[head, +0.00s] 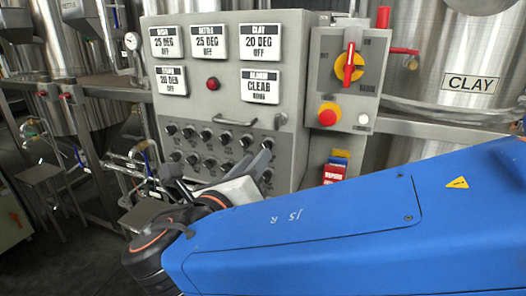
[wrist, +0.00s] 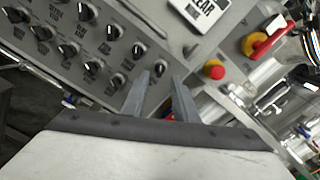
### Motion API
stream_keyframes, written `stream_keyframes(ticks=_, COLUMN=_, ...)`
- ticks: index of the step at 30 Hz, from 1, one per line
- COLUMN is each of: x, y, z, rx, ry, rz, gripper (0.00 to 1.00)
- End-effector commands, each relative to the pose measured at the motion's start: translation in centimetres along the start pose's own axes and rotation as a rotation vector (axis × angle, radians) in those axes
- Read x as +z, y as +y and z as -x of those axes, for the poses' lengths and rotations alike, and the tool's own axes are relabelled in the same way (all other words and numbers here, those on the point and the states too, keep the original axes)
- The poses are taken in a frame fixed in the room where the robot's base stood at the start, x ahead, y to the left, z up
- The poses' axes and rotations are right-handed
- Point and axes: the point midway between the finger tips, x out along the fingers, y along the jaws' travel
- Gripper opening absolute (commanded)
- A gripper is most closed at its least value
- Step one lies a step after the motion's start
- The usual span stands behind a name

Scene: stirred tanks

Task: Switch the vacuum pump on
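The grey control panel (head: 285,130) stands in front of me with rows of small black rotary knobs (head: 205,134) on its lower half. The knobs also show at the upper left of the wrist view (wrist: 90,38), each with a label too small to read surely. I cannot tell which one is for the vacuum pump. My gripper (head: 254,158) is in front of the panel's lower right part. In the wrist view my gripper (wrist: 161,80) has its two grey fingers apart with nothing seen between them, near the lower right knobs. I see no contact with a knob.
A grey box (head: 345,100) on the right carries a red handle on a yellow plate (head: 349,66) and a red button on yellow (head: 328,115). A metal handle (head: 236,121) crosses the panel above the knobs. Steel tanks (head: 462,60) and pipes stand on both sides.

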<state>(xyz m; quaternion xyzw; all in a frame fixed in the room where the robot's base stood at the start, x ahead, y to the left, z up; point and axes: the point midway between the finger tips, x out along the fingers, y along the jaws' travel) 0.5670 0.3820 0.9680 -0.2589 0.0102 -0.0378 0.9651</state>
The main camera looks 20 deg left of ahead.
Motion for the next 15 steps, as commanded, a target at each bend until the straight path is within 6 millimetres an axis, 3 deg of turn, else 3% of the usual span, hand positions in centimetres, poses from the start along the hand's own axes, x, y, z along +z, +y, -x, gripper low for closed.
stream_keyframes(ticks=6, x=0.0, y=-0.1, z=-3.0, rx=-0.002, ry=0.001, rz=0.000, gripper=0.27)
stream_keyframes(ticks=15, x=0.0, y=0.0, z=-5.2, rx=-0.001, ry=0.000, rz=-0.001, gripper=0.27)
